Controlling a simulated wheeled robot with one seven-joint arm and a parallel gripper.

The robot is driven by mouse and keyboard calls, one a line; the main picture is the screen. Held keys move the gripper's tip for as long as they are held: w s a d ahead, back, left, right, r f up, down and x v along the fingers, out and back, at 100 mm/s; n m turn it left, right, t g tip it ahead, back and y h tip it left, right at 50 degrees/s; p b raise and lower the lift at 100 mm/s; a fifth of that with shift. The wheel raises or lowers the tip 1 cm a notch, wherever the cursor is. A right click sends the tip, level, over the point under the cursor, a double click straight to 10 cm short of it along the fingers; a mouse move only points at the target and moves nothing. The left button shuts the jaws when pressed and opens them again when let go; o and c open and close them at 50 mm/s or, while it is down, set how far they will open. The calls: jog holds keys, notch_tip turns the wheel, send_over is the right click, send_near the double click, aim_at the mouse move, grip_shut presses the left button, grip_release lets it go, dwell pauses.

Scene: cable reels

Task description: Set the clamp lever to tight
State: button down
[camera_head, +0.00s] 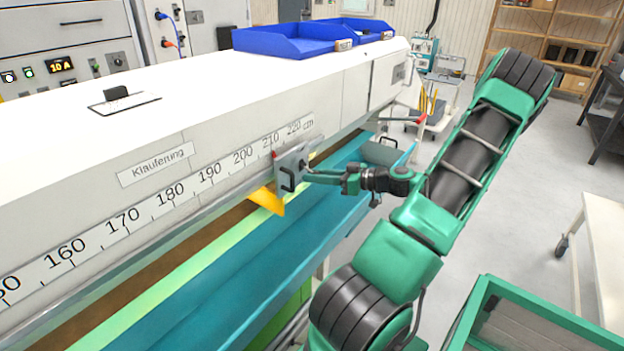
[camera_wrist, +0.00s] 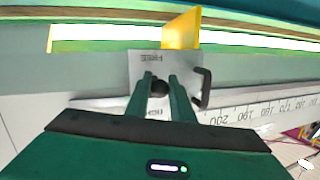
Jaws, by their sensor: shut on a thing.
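The clamp plate (camera_head: 291,160) is a grey metal plate on the rail beside the cm scale, near the 210–220 marks. In the wrist view the plate (camera_wrist: 140,64) appears upside down, with the word FREE at its upper edge and another label partly hidden near my fingers. My gripper (camera_head: 309,172) reaches the plate from the right. In the wrist view its two green fingers (camera_wrist: 160,82) are shut on the dark round knob of the clamp lever (camera_wrist: 158,88). The rest of the lever is hidden, so its exact setting cannot be told.
A black handle (camera_head: 287,179) sticks out of the plate beside the lever. A yellow pointer (camera_head: 270,200) hangs below, over the teal trough (camera_head: 215,270). Blue bins (camera_head: 292,40) stand on the white housing. A green-framed cart (camera_head: 535,320) stands at the lower right.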

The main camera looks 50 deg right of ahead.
notch_tip(320, 180, up, 2)
jog(key=g+h, duration=0.1)
jog(key=g, duration=0.2)
jog(key=shift+s+m+g, duration=0.1)
jog(key=shift+m+g, duration=0.2)
jog(key=shift+m, duration=0.1)
jog(key=shift+w+r+m+g+h, duration=0.15)
jog(key=shift+r+g, duration=0.35)
jog(key=shift+g, duration=0.5)
jog(key=shift+w+r+m+g+h, duration=0.15)
jog(key=shift+r+g, duration=0.3)
jog(key=shift+g, duration=0.55)
jog(key=c, duration=1.5)
grip_release()
jog(key=shift+c, duration=0.2)
jog(key=shift+s, duration=0.1)
jog(key=v, duration=1)
jog(key=shift+r, duration=0.25)
jog(key=shift+s+d, duration=0.1)
